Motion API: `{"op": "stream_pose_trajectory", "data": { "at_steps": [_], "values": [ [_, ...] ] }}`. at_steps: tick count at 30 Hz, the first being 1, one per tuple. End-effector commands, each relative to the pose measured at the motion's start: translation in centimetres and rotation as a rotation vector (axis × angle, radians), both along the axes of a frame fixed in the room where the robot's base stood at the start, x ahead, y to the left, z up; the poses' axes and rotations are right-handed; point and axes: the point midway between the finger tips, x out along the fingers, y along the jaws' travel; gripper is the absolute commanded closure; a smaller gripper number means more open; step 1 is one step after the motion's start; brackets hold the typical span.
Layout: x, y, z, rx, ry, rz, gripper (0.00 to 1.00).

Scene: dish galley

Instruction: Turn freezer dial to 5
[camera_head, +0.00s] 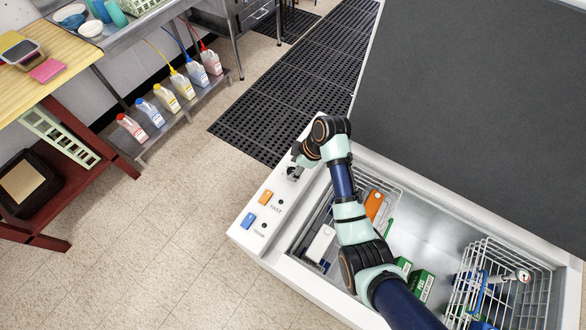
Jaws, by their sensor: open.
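The white chest freezer (262,262) is open in the lower right. Its left rim carries an orange switch (266,197) marked FAST and a blue switch (249,220). A small dark dial (293,172) shows farther up the same rim, partly hidden by my wrist. My gripper (296,164) is right at the dial, pointing down toward the rim. Its fingers are small and mostly hidden, but it reads as open. I cannot tell whether the fingers touch the dial. The dial's numbers and pointer are not readable.
My arm crosses over the open freezer, which holds wire baskets (520,268), green boxes (421,285) and an orange item (374,205). The raised dark lid (470,95) blocks the right. Tiled floor (170,215) is clear left of the freezer.

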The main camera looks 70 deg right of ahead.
Motion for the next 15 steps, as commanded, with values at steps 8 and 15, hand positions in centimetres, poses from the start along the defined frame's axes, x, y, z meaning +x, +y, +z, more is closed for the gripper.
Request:
{"op": "stream_pose_trajectory", "data": {
  "at_steps": [8, 15],
  "values": [
    [0.61, 0.1, -1.49, -0.001, 0.0, 0.0, 0.42],
    [0.6, 0.11, -1.45, -0.001, 0.0, 0.0, 0.6]
  ]
}}
